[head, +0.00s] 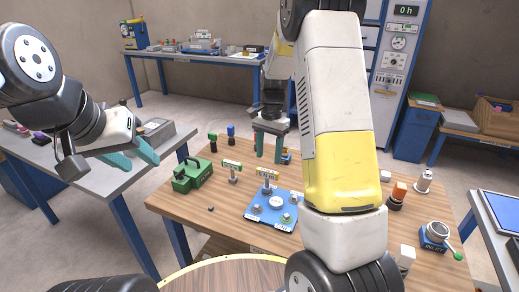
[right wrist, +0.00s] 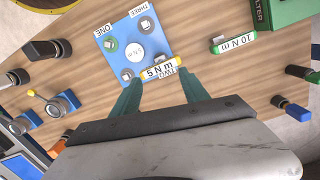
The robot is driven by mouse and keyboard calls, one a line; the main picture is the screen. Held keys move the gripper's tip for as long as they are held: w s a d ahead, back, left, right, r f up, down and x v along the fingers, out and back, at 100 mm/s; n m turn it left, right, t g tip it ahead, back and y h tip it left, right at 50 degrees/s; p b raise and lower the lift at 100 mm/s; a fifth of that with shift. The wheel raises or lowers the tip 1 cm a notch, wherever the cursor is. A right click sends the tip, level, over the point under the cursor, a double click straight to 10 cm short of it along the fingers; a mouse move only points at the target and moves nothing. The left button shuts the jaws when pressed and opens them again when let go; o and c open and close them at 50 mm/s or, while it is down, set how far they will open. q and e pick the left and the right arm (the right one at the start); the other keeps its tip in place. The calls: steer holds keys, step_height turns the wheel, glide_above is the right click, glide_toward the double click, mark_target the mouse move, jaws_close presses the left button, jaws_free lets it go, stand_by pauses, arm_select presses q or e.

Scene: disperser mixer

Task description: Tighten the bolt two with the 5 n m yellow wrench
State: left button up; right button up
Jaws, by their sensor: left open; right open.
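The 5 N m yellow wrench (head: 267,174) stands upright on a post at the far corner of a blue plate (head: 249,214); I cannot tell whether it sits on a bolt. Other bolts on the plate, one by ONE (right wrist: 110,47) and one by THREE (right wrist: 145,25), show clearly. Bolt two is not clearly seen. My right gripper (head: 270,152) is open and empty behind the wrench, pointing down. My left gripper (head: 144,158) is open and empty over the left table.
A green 10 N m wrench (head: 232,166) stands left of the yellow one, with a green case (head: 192,175) beyond it. Small parts and a round device (head: 435,234) stand at the right. The table's left front is mostly clear.

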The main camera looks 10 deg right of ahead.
mark_target(267, 177)
steer(key=m, duration=0.2)
steer(key=shift+s+a+f+m, duration=0.1)
steer(key=shift+a+f+m, duration=0.05)
steer(key=shift+f+m, duration=0.15)
steer(key=shift+c, duration=0.6)
steer(key=m, duration=0.2)
steer(key=f+m, duration=0.1)
steer(key=m, duration=0.2)
steer(key=shift+s, duration=0.1)
steer(key=m, duration=0.4)
steer(key=shift+s+a+f+m+t, duration=0.1)
steer(key=shift+f+m+t, duration=0.2)
steer(key=shift+m+t, duration=0.1)
steer(key=m, duration=0.3)
steer(key=shift+s+f+h, duration=0.1)
steer(key=shift+f+h, duration=0.15)
steer(key=shift+h, duration=0.05)
steer(key=shift+f, duration=3.9)
jaws_close()
